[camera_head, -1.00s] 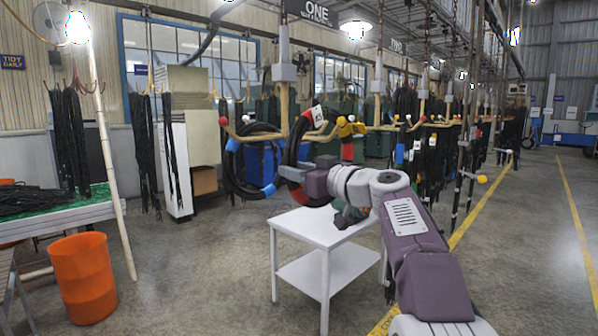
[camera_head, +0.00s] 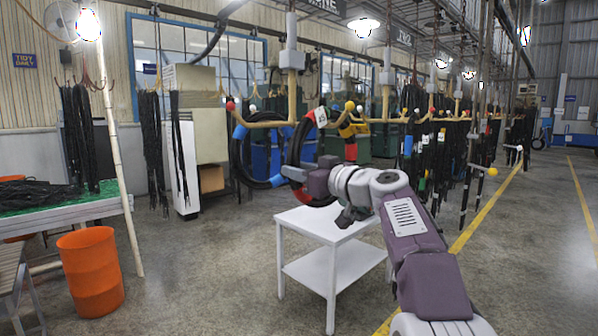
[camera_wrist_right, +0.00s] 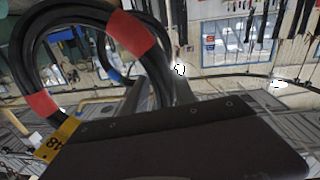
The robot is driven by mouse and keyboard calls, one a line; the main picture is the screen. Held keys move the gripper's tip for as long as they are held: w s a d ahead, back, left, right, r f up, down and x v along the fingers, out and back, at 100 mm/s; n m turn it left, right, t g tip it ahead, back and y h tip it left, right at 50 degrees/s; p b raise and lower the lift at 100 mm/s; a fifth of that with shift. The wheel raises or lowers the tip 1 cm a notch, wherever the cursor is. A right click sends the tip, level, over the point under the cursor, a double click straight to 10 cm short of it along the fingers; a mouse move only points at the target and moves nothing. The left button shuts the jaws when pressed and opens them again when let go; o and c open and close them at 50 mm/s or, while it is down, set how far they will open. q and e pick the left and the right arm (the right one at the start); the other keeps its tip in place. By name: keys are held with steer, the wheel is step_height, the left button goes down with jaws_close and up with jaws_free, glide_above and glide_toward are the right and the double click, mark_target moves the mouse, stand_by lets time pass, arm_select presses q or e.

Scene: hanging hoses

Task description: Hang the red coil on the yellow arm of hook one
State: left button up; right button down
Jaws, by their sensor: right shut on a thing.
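The red coil (camera_head: 294,152), a black hose ring with red bands and a pale tag, is upright in front of hook one (camera_head: 292,85). It also shows in the wrist view (camera_wrist_right: 153,80), with a yellow tag. My right gripper (camera_head: 292,173) is shut on its lower part; the fingertips are partly hidden. The yellow arm (camera_head: 335,121), tipped with a yellow ball, runs right from the hook's stem. The coil's top overlaps this arm; I cannot tell whether it is around it or in front. My left gripper is not in view.
A blue-banded coil (camera_head: 236,158) hangs on the hook's red-tipped arm (camera_head: 250,122), close to the red coil. A white table (camera_head: 325,225) stands below. More hooks with hanging hoses (camera_head: 415,150) line the right. An orange bin (camera_head: 90,275) stands at left.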

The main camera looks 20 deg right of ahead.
steer(key=shift+r, duration=0.1)
steer(key=c, duration=0.9)
jaws_free()
steer(key=shift+s, duration=0.1)
steer(key=b+v, duration=0.4)
steer(key=v, duration=0.5)
